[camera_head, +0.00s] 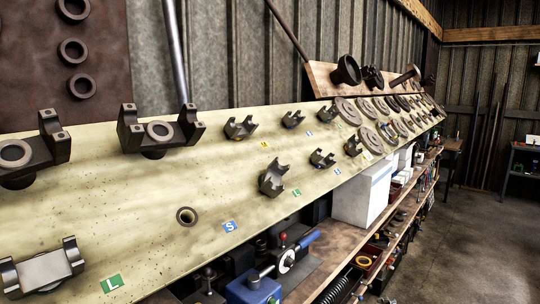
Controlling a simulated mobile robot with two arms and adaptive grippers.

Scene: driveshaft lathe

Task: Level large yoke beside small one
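A dark metal yoke (272,179) sits on the slanted pale board beside a green L label (296,192). It is turned, one ear up and the other lower right, out of line with its neighbours. To its right, a smaller yoke (322,158) sits beside a blue S label (337,171), its two ears nearly level. Neither of my grippers is in view.
The pale board (110,205) holds larger yokes (158,133) at left, a small ring (187,216) and several discs at right. Below, a shelf carries a white box (362,194) and a blue vise (252,289). Open floor lies at right.

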